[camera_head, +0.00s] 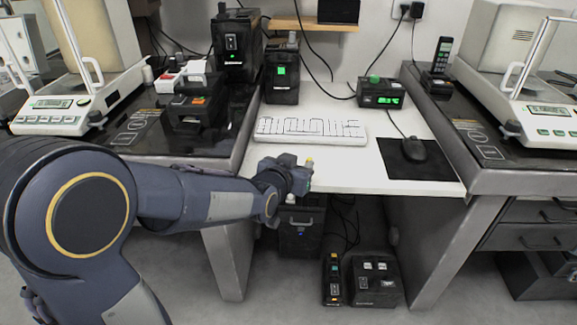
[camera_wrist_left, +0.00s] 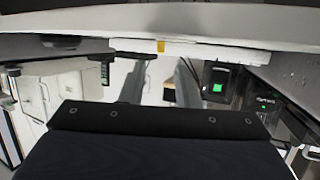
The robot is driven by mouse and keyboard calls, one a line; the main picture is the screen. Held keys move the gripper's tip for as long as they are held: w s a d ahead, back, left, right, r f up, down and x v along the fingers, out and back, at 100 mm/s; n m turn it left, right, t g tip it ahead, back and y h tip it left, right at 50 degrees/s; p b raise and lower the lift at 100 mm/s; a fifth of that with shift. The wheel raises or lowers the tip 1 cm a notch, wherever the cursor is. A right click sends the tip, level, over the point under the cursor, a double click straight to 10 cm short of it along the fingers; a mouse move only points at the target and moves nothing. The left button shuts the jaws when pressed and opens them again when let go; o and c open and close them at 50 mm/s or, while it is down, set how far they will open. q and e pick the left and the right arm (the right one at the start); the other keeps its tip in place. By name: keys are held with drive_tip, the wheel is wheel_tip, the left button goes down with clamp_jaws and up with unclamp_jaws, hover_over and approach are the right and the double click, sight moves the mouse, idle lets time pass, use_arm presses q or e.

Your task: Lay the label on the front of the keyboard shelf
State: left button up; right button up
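The keyboard shelf (camera_head: 345,178) is the white board between the two dark tables, with a white keyboard (camera_head: 310,131) on it. My left gripper (camera_head: 298,178) is at the shelf's front edge, left of its middle. A small yellow piece, which looks like the label (camera_head: 309,162), shows at the gripper's tip. In the left wrist view the label (camera_wrist_left: 160,46) is a small yellow patch against the pale shelf band (camera_wrist_left: 215,50). My right gripper is not in view.
A black mouse pad (camera_head: 405,170) with a mouse (camera_head: 413,149) lies at the shelf's right. A green-lit box (camera_head: 381,93) stands behind. Balances stand on both side tables. Under the shelf are a dark box (camera_head: 300,237), cables and floor devices (camera_head: 374,285).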

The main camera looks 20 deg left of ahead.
use_arm(q)
drive_tip(key=s+a+n+g+h+p, duration=0.2)
drive_tip(key=s+g, duration=0.6)
drive_tip(key=s, duration=2.3)
drive_tip(key=shift+s+a+n+g+p, duration=0.2)
drive_tip(key=shift+n+g+p, duration=0.3)
drive_tip(key=shift+p, duration=0.5)
wheel_tip(320, 180, up, 22)
drive_tip(key=p, duration=2.2)
drive_tip(key=shift+r+p, duration=0.25)
drive_tip(key=shift+p, duration=0.05)
